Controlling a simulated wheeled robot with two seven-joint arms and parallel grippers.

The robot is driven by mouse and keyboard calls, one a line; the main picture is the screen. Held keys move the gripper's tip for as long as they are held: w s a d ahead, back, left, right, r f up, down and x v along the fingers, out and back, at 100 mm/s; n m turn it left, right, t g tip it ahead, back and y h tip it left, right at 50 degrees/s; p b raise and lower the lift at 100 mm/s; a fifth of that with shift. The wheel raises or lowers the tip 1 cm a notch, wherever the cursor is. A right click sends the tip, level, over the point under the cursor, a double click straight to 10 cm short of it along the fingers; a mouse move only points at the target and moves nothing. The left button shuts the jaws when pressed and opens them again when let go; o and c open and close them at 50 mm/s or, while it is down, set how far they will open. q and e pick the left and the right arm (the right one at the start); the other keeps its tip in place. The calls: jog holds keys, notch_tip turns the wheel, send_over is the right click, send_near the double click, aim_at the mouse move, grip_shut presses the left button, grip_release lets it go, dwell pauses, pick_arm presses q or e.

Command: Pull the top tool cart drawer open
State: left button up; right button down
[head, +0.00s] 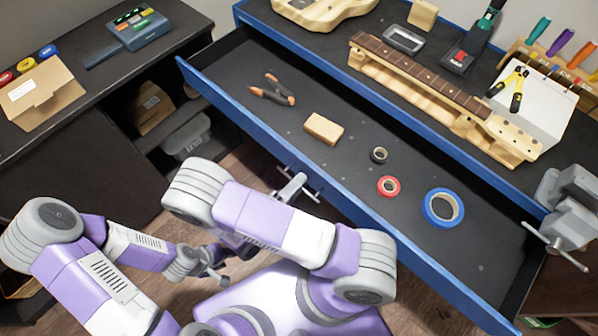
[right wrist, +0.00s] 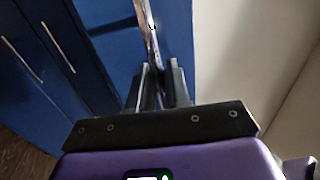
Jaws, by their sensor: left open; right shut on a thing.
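The tool cart (head: 290,47) has a blue edge and a black top. Its top drawer (head: 335,168) is pulled well out, with its dark floor exposed. My right gripper (head: 294,187) is at the drawer's front, shut on its handle (head: 314,197). In the right wrist view the handle bar (right wrist: 147,35) runs between the fingers of this gripper (right wrist: 153,88). My left gripper (head: 214,275) is open and empty, low on the left and apart from the cart.
The drawer holds pliers (head: 272,90), a tan block (head: 324,129) and black, red (head: 388,187) and blue (head: 443,207) tape rolls. On the cart top are a guitar neck (head: 420,82) and a vise (head: 572,205). A dark bench (head: 95,85) stands left. Closed lower drawers (right wrist: 45,50) show in the wrist view.

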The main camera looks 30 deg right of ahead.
jog(key=shift+a, duration=0.1)
jog(key=shift+d, duration=0.2)
jog(key=c, duration=1.3)
grip_release()
jog(key=shift+c, duration=0.2)
